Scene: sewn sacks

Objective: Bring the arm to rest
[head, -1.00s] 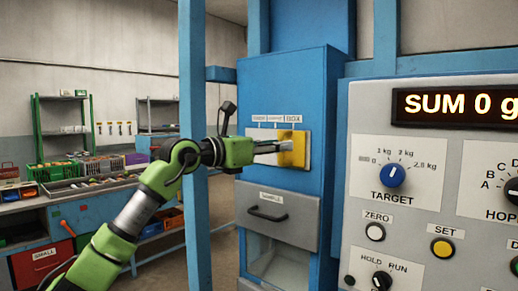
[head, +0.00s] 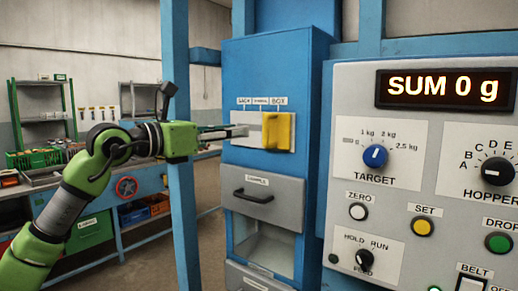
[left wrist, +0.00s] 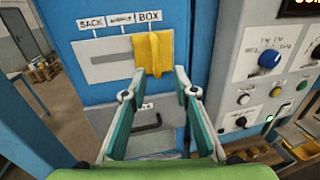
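My left gripper (head: 240,131) is stretched out from the left in front of the blue cabinet (head: 268,65). In the left wrist view its two fingers (left wrist: 160,84) are apart with nothing between them. A yellow handle (head: 279,131) sits at the right end of a pale slotted plate (head: 245,128), under the label BOX; SACK is at the other end. It also shows beyond the fingertips in the left wrist view (left wrist: 153,54). In the head view a gap separates the fingertips from the handle. My right gripper is not in view.
A blue post (head: 178,90) stands close behind my left arm. A grey drawer (head: 262,198) is below the plate. The control panel (head: 400,190) at the right reads SUM 0 g. A workbench (head: 130,190) with bins is at the back left.

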